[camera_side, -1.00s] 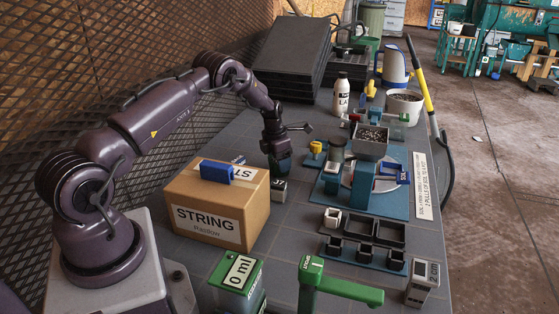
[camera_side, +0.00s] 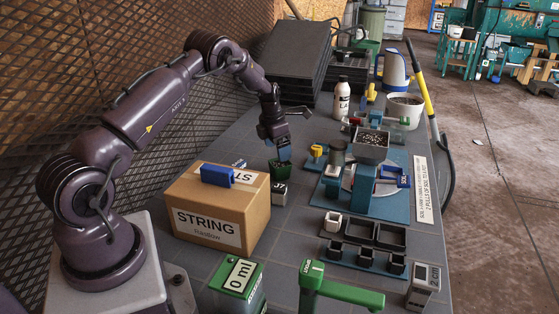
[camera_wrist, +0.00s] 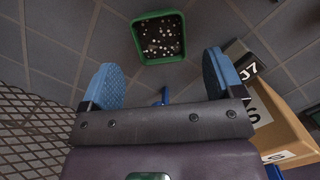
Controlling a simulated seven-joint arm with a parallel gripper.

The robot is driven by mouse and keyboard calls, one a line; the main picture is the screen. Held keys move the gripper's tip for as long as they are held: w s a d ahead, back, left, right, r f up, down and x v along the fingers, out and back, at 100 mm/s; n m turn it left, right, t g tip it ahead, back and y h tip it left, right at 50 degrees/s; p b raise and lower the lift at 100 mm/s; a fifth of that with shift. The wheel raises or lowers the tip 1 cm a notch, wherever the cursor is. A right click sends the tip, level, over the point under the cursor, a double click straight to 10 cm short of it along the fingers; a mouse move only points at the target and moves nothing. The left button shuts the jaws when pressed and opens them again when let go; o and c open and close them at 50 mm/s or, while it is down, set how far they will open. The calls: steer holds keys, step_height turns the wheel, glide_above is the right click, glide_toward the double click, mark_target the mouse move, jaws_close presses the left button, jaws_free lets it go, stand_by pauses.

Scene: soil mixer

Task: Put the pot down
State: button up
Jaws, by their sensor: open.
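The pot (camera_side: 281,170) is a small square green pot filled with dark soil and pale specks. It stands upright on the grey tabletop, behind the cardboard box. It also shows at the top of the wrist view (camera_wrist: 159,38). My gripper (camera_side: 283,150) is just above the pot in the side view. In the wrist view its two blue fingers (camera_wrist: 163,78) are spread wide with nothing between them. The pot lies beyond the fingertips, apart from both.
The cardboard STRING box (camera_side: 250,205) with a blue handle stands in front of the pot. A small J7 block (camera_side: 281,190) sits close to the pot. The blue soil mixer stand (camera_side: 364,190) is to the right. Black trays (camera_side: 363,233) lie nearer the front.

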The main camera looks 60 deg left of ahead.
mark_target(275, 166)
steer(key=s+d+r+m+t, duration=0.1)
steer(key=s+d+r+m, duration=0.2)
steer(key=d+r+m, duration=0.75)
steer(key=s+d+r+m+t, duration=0.1)
steer(key=s+d+r+m, duration=0.35)
steer(key=r, duration=0.95)
steer(key=s+d+r+m+t, duration=0.1)
steer(key=s+d+m, duration=1.5)
steer(key=m, duration=0.5)
steer(key=shift+s+d+r+t, duration=0.4)
steer(key=shift+s, duration=0.6)
